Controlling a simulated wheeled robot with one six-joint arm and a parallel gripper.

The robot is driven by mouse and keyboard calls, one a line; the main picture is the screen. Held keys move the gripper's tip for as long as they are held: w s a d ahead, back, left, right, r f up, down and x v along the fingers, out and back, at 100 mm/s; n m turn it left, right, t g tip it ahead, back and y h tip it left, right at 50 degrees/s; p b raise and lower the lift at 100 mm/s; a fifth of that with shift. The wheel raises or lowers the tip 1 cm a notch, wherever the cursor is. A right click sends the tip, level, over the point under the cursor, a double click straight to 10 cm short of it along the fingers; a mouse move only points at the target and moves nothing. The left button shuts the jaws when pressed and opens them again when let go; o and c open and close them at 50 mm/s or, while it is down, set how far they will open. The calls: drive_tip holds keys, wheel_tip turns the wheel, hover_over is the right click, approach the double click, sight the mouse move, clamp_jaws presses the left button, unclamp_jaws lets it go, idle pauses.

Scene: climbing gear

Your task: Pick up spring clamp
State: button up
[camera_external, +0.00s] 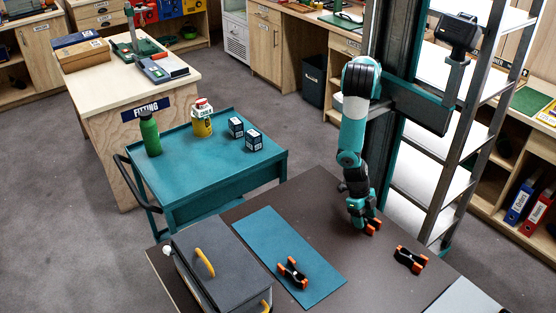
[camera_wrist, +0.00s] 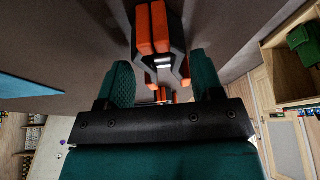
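Three black spring clamps with orange tips show in the external view. One clamp (camera_external: 375,228) is at my gripper (camera_external: 364,217), low over the brown table. A second clamp (camera_external: 292,272) lies on the teal mat (camera_external: 262,233), and a third clamp (camera_external: 410,260) lies on the table at right. In the wrist view, a clamp (camera_wrist: 163,62) shows between and beyond the two green fingers of my gripper (camera_wrist: 163,85). The fingers stand apart, with gaps appearing on both sides of it, so my gripper looks open. Contact is hard to judge.
A dark grey case (camera_external: 225,262) with yellow handles stands at the table's front left. A teal cart (camera_external: 205,160) with a green bottle (camera_external: 150,135), a yellow container (camera_external: 201,122) and two small dark boxes stands behind. A metal shelf rack (camera_external: 465,140) is close to the arm's right.

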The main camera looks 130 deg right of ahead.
drive_tip(key=c, duration=0.6)
drive_tip(key=shift+c, duration=0.2)
drive_tip(key=shift+r, duration=0.15)
